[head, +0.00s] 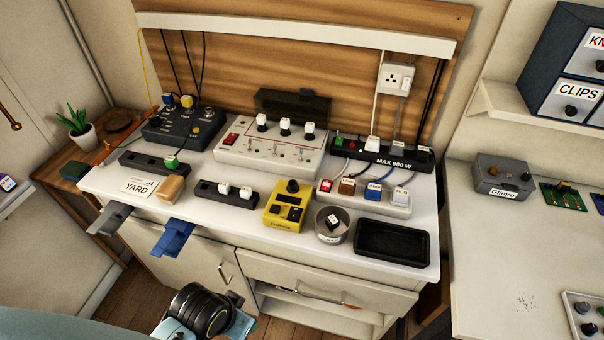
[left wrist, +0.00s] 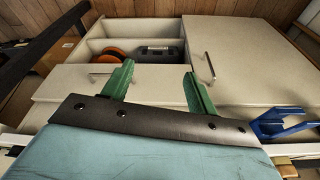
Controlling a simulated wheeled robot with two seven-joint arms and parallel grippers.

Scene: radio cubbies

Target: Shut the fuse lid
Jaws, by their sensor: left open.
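A dark, see-through lid (head: 292,105) stands raised at the back edge of the white switch box (head: 270,150), behind its white-topped knobs; I take it for the fuse lid. A small dark block sits at its upper edge. My left gripper (left wrist: 158,72) shows in the left wrist view with its two green fingers apart and nothing between them. It points at the front of the white cabinet, apart from the lid. In the head view only part of my arm shows at the lower left, and its fingers are hidden. My right gripper is not in view.
A yellow pedal (head: 287,205), a round tin (head: 331,225) and a black tray (head: 392,242) stand along the bench's front. A blue bracket (head: 173,238) and a grey bracket (head: 110,218) jut from its front edge. A black power strip (head: 381,155) lies right of the switch box.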

